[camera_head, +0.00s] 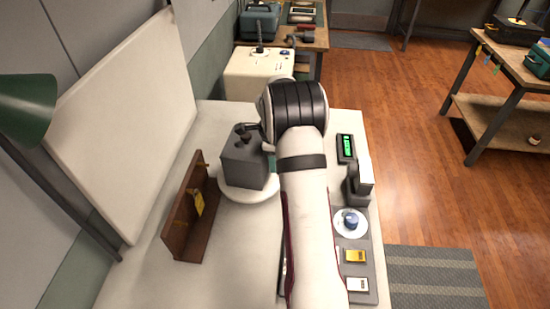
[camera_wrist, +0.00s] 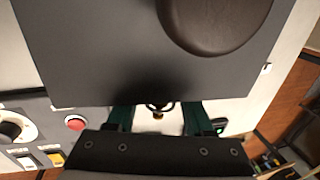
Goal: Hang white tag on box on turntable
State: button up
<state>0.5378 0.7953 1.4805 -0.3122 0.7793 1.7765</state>
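The grey box (camera_head: 243,166) stands on the round white turntable (camera_head: 233,193) in the head view. It has a dark knob on top. In the wrist view, the box's dark face (camera_wrist: 110,50) and a brown round knob (camera_wrist: 215,18) fill the upper part. My gripper (camera_wrist: 158,118) shows two green fingers spread apart, close to the box's lower edge. Between them are a dark ring (camera_wrist: 160,105), a small brass piece and a pale area; I cannot tell whether that area is the white tag.
A brown wooden rack (camera_head: 191,225) with a yellow tag (camera_head: 198,201) stands left of the turntable. The white table (camera_head: 140,275) is clear at front left.

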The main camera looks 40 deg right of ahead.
jog(key=o, duration=0.4)
jog(key=v, duration=1.6)
jog(key=s+a+r+n+g+y, duration=0.1)
jog(key=s+a+n, duration=0.7)
jog(key=a, duration=0.3)
jog(key=s+a+r+n+y, duration=0.2)
jog(key=s+a+n, duration=0.6)
jog(key=a, duration=0.4)
jog(key=s+a+f+n, duration=0.2)
jog(key=s+n, duration=0.1)
jog(key=s, duration=0.3)
jog(key=s+a+f+n, duration=0.1)
jog(key=s+a+n, duration=0.2)
jog(key=s, duration=0.3)
jog(key=shift+a+f+n+g+y, duration=0.25)
jog(key=shift+f+n+g+y, duration=0.05)
jog(key=shift+f+g, duration=0.1)
